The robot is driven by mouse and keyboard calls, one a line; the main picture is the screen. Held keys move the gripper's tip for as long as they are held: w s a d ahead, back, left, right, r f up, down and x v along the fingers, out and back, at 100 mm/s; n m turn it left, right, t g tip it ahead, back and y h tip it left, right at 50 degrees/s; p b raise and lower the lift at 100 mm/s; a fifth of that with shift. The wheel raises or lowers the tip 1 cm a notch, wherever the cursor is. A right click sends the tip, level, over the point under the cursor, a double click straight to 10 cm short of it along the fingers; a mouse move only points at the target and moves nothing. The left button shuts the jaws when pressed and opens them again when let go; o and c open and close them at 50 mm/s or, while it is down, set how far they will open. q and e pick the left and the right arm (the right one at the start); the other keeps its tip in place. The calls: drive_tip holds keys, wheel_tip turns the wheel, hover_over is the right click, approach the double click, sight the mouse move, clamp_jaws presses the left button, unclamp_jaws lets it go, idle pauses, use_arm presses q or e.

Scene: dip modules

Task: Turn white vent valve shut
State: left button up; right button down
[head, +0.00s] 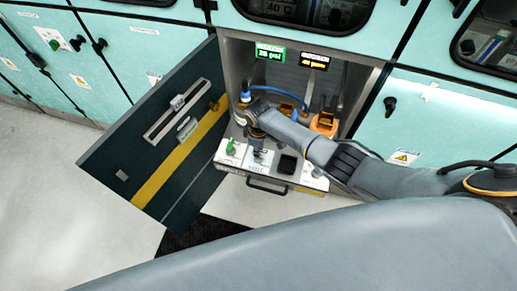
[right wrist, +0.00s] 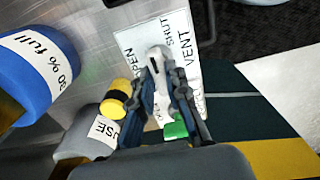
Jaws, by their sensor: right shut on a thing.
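The white vent valve (right wrist: 158,62) shows in the right wrist view as a small white lever on a white label plate (right wrist: 188,72) reading OPEN, SHUT and VENT. My right gripper (right wrist: 163,85) is shut on this lever, with one finger on each side. The lever's lower part is hidden by the fingers. In the head view my right gripper (head: 258,150) reaches down to the front panel of the open bay and covers most of the valve. My left gripper is not in view.
A green handle (head: 230,147) stands left of the gripper. A blue cylinder marked "% full" (right wrist: 38,62) and a yellow-black knob (right wrist: 116,97) are close by. An orange part (head: 323,123) sits behind. The dark open door (head: 150,150) bounds the left; a drawer handle (head: 267,186) projects in front.

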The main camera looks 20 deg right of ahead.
drive_tip(key=c, duration=1.3)
unclamp_jaws()
drive_tip(key=shift+r, duration=0.1)
wheel_tip(320, 180, up, 12)
drive_tip(key=shift+f, duration=0.1)
